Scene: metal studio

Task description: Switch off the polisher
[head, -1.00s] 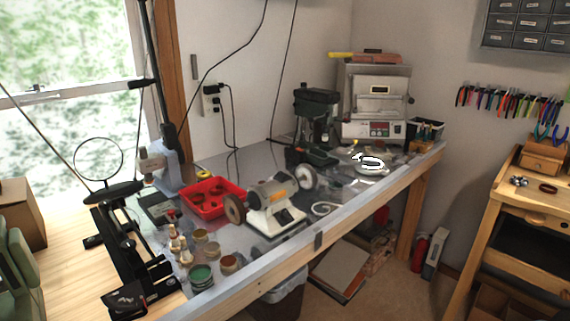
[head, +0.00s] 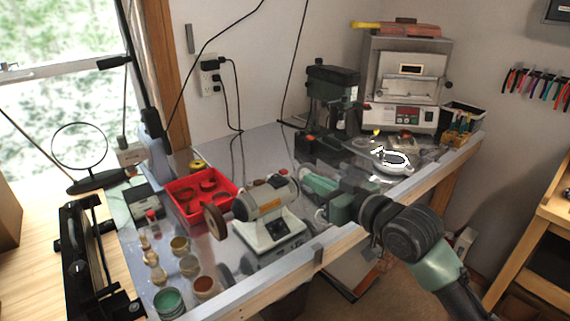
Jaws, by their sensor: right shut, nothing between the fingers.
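The polisher (head: 270,204) stands on the metal-topped bench, with a grey motor body, an orange label and a pale base (head: 272,232). A brown wheel (head: 216,222) sits at its left end. My right gripper (head: 308,184) comes in from the right and is shut and empty. It is at the polisher's right end and covers the white wheel there. I cannot tell whether it touches the polisher. A small dark detail (head: 277,228) shows on the base, but I cannot tell whether it is the switch. My left gripper is out of view.
A red tray (head: 188,211) is behind and left of the polisher. Several small jars, including a green one (head: 169,302), stand at the front left. A drill press (head: 328,105) and a kiln (head: 406,82) stand at the back. The wooden front edge (head: 268,284) borders the bench.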

